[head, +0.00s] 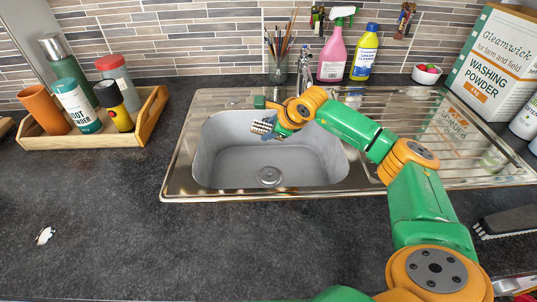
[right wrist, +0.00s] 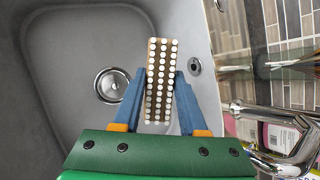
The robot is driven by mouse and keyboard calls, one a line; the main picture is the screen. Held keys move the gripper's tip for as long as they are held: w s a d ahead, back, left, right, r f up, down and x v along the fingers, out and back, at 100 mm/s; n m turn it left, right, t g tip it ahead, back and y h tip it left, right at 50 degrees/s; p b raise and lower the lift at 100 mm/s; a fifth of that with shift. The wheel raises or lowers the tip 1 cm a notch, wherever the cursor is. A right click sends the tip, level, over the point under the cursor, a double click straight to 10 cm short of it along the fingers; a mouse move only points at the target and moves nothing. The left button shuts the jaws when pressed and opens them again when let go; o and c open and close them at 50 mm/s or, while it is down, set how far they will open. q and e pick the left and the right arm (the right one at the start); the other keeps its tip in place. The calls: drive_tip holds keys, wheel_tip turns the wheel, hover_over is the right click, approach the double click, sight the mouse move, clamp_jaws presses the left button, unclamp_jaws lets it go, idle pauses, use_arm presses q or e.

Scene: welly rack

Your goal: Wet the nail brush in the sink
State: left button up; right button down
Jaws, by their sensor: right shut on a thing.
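The nail brush (right wrist: 160,85) is held in my right gripper (right wrist: 158,92), with its rows of white bristle tufts facing the wrist camera. The blue fingers are shut on its two long sides. In the head view my right gripper (head: 266,128) is over the back of the sink (head: 215,160), just in front of the tap (head: 304,68). The brush is small and partly hidden there by the gripper. The drain (head: 269,176) shows at the bottom of the basin, and no water is seen in it. My left gripper is not in view.
A wooden tray (head: 150,125) with several bottles stands left of the sink. A jar of brushes (head: 278,70), a pink spray bottle (head: 332,58) and a cream cleaner (head: 364,55) stand behind it. A dark brush (head: 508,222) lies at right. The front-left counter is mostly clear.

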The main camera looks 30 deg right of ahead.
sight(269, 127)
drive_tip(key=shift+r+p, duration=1.65)
drive_tip(key=shift+r, duration=0.95)
wheel_tip(269, 127, up, 4)
drive_tip(key=p, duration=0.3)
drive_tip(key=shift+r, duration=0.1)
idle(0.4)
